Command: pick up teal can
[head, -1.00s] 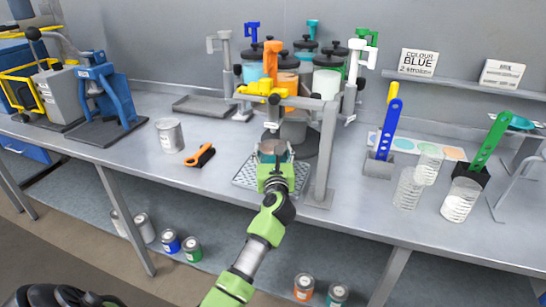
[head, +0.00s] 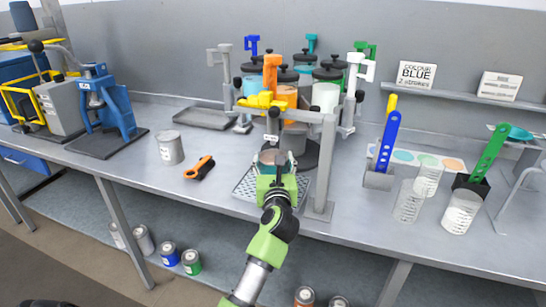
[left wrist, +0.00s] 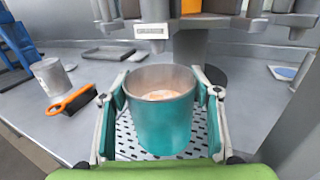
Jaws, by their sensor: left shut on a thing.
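The teal can (left wrist: 162,125) is open-topped, upright and has some pale orange stuff inside. It fills the middle of the left wrist view, between the two fingers of my left gripper (left wrist: 161,100), which is shut on its sides. In the head view my left gripper (head: 276,172) holds the can at the perforated drip tray (head: 245,186), under the dispenser's spouts. There the can is mostly hidden by the gripper. I cannot tell whether its bottom touches the tray. My right gripper is not in view.
The dispenser (head: 326,165) stands close around the can, with its post just right of my gripper. Clear beakers (head: 461,212) stand right. The bench's front left is free.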

